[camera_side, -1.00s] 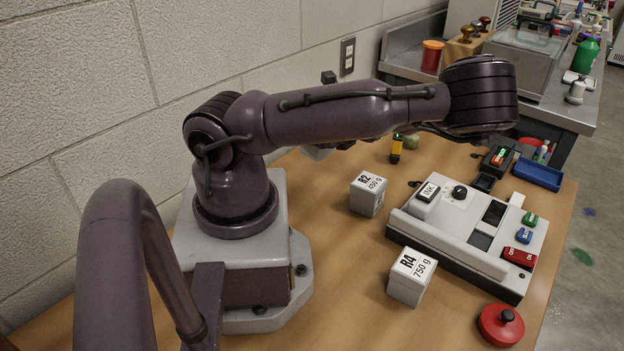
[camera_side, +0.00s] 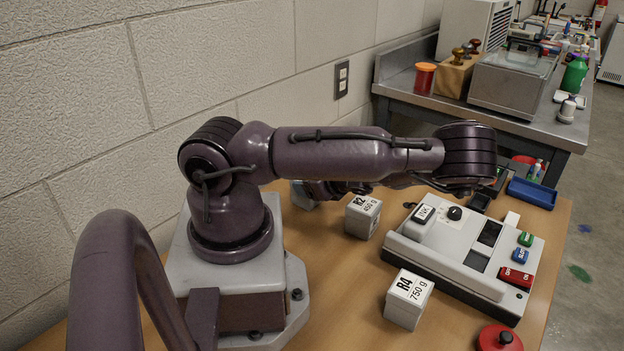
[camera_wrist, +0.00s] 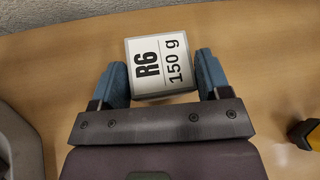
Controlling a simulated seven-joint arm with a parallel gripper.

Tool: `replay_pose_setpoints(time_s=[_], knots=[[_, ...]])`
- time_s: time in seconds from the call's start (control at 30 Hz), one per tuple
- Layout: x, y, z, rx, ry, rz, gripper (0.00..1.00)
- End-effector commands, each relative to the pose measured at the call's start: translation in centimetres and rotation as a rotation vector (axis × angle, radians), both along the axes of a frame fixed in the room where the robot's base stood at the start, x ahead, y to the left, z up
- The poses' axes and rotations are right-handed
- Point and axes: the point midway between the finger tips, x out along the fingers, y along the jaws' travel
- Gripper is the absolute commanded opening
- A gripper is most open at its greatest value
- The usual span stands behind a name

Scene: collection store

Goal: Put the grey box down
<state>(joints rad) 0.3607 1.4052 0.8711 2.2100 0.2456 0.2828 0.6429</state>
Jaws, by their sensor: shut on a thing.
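In the wrist view a light grey box (camera_wrist: 160,66) with a white label reading "R6 150 g" sits between the two blue fingers of my gripper (camera_wrist: 163,82). The fingers press on its left and right sides. Wood tabletop shows around it; whether its base touches the table I cannot tell. In the side view my arm hides most of the gripper. A pale grey shape (camera_side: 302,196) shows under the arm near the wall side, likely this box, with its label out of sight.
Box R2 (camera_side: 363,215) and box R4 (camera_side: 408,298) stand on the table (camera_side: 345,275). A grey console (camera_side: 465,250) with coloured buttons lies to their right. A red round knob (camera_side: 499,338) is at the front. A yellow and black object (camera_wrist: 306,133) is right of the gripper in the wrist view.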

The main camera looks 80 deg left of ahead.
Motion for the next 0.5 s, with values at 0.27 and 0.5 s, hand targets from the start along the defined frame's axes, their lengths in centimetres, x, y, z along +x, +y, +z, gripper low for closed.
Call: replay_pose_setpoints(time_s=[0.27,0.5], knots=[[0.00,0.00,-0.05,0.000,0.001,0.000,0.96],[0.00,-0.01,0.07,0.000,0.000,0.000,0.96]])
